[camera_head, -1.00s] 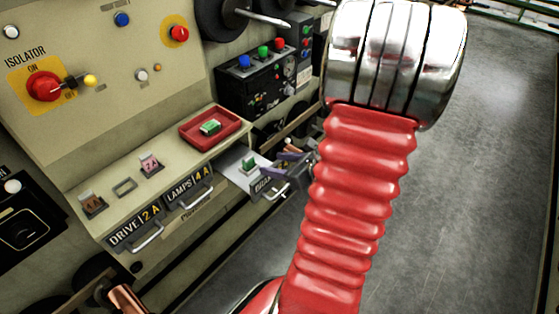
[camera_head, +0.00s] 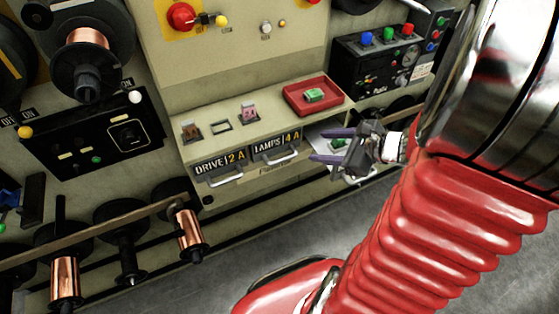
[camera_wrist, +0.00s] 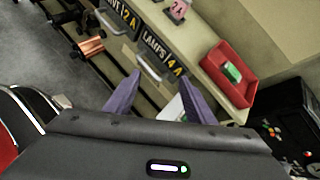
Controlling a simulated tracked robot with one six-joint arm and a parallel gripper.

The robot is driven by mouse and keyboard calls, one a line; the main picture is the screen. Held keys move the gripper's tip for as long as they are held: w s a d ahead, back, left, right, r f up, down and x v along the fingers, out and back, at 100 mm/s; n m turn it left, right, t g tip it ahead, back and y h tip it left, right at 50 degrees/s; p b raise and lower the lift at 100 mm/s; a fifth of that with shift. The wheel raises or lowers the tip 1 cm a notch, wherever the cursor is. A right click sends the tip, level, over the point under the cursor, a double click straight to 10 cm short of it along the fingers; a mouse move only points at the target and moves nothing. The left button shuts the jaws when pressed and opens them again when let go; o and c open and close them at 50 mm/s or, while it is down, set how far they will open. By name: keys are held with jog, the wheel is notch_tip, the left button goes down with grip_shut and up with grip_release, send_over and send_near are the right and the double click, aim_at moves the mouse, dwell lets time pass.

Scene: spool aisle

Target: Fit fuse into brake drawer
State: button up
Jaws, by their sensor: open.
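A green fuse (camera_head: 314,95) lies in the red tray (camera_head: 291,98) on top of the drawer cabinet; the fuse (camera_wrist: 232,72) also shows in the wrist view. The open drawer (camera_head: 321,140), right of the LAMPS drawer (camera_head: 277,147), is pulled out, mostly hidden behind my gripper. In the wrist view nothing is held between the fingertips (camera_wrist: 160,78).
A brown fuse (camera_head: 192,131), an empty holder (camera_head: 221,125) and a pink fuse (camera_head: 248,112) stand left of the tray. The DRIVE drawer (camera_head: 222,163) is shut. A black button panel (camera_head: 388,55) stands behind right. Copper spools (camera_head: 188,230) hang at lower left.

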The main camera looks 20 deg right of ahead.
jog(key=s+a+r+n+g, duration=0.2)
jog(key=a+r+n+g, duration=0.1)
jog(key=a+n, duration=0.45)
jog(key=s+a+r+n+g, duration=0.2)
jog(key=s+a+n, duration=0.1)
jog(key=a+n, duration=0.45)
jog(key=s+a+r+n+h, duration=0.1)
jog(key=s+r+n+h, duration=0.1)
jog(key=r+n, duration=0.2)
jog(key=s+a+r+n+h, duration=0.1)
jog(key=s+r+n+h, duration=0.1)
jog(key=n, duration=0.5)
jog(key=shift+a+r+n+t+h, duration=0.3)
jog(key=shift+r+t, duration=0.1)
jog(key=shift+r, duration=0.5)
jog(key=shift+s, duration=0.1)
